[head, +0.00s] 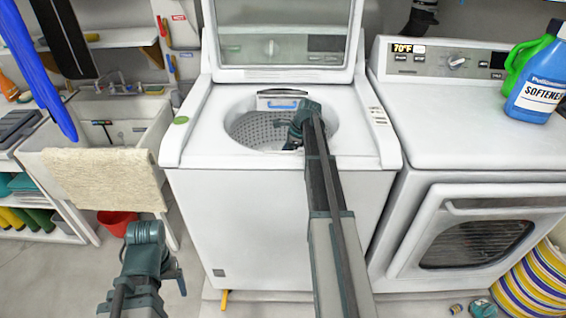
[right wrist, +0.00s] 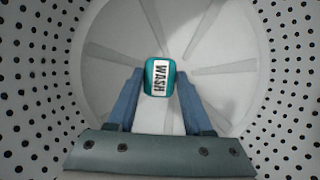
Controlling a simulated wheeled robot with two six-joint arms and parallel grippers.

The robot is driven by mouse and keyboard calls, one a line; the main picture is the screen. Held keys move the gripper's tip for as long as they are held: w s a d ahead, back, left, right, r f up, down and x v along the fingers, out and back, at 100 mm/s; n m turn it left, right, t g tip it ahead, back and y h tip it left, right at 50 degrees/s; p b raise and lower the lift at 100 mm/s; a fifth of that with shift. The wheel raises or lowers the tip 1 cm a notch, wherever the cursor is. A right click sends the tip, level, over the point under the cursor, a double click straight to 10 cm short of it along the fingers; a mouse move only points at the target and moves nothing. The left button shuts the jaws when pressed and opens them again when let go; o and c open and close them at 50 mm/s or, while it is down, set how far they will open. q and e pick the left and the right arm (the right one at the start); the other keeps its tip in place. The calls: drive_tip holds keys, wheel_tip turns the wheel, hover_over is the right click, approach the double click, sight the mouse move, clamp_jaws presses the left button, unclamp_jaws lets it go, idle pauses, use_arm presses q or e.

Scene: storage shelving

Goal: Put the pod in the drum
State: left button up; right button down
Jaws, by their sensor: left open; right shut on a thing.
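The pod (right wrist: 160,78) is a small teal block with a white label reading WASH. My right gripper (right wrist: 159,92) is shut on it, one blue-grey finger on each side. The pod is inside the drum (right wrist: 215,50), over its pale ribbed bottom, with the perforated wall all round; I cannot tell if it touches the bottom. In the head view my right arm reaches through the open top of the washer into the drum (head: 250,130), and the pod is hidden there. My left gripper (head: 174,271) is open and empty, low in front of the washer's left side.
The washer lid (head: 285,45) stands raised behind the opening. A dryer (head: 470,130) stands at the right with a blue softener bottle (head: 537,85) on top. A sink (head: 125,130) with a beige towel (head: 105,180) is at the left. A red bucket (head: 117,222) stands below it.

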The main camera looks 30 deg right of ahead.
drive_tip(key=shift+r, duration=0.1)
drive_tip(key=shift+f+b, duration=0.4)
drive_tip(key=shift+f, duration=0.1)
drive_tip(key=shift+s+a, duration=0.1)
drive_tip(key=c, duration=0.7)
unclamp_jaws()
drive_tip(key=o, duration=0.4)
drive_tip(key=shift+s, duration=0.1)
drive_tip(key=shift+a, duration=0.1)
